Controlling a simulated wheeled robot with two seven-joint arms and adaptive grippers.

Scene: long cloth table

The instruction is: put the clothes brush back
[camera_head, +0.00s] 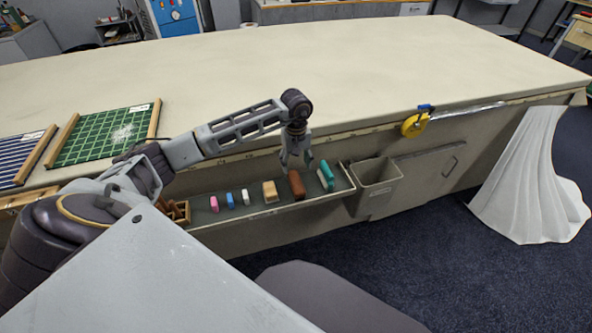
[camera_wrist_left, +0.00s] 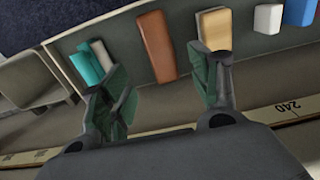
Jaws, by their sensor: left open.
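A long brown block (camera_head: 297,186), possibly the clothes brush, stands in the narrow tray (camera_head: 240,220) along the table's front side. It also shows in the left wrist view (camera_wrist_left: 157,46). A tan block (camera_head: 269,191), with a darker side in the left wrist view (camera_wrist_left: 215,28), stands left of it, and a teal piece (camera_head: 327,175) stands right of it. My left gripper (camera_head: 296,163) is open and empty, pointing down just above the brown block. Its fingers (camera_wrist_left: 165,82) are apart from each other. My right gripper is not in view.
Small white (camera_head: 245,197), blue (camera_head: 230,200) and pink (camera_head: 214,204) pieces stand further left in the tray. A grey bin (camera_head: 375,188) hangs right of it. A yellow tape measure (camera_head: 414,125) is at the table edge. The cloth table top (camera_head: 330,65) is largely clear.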

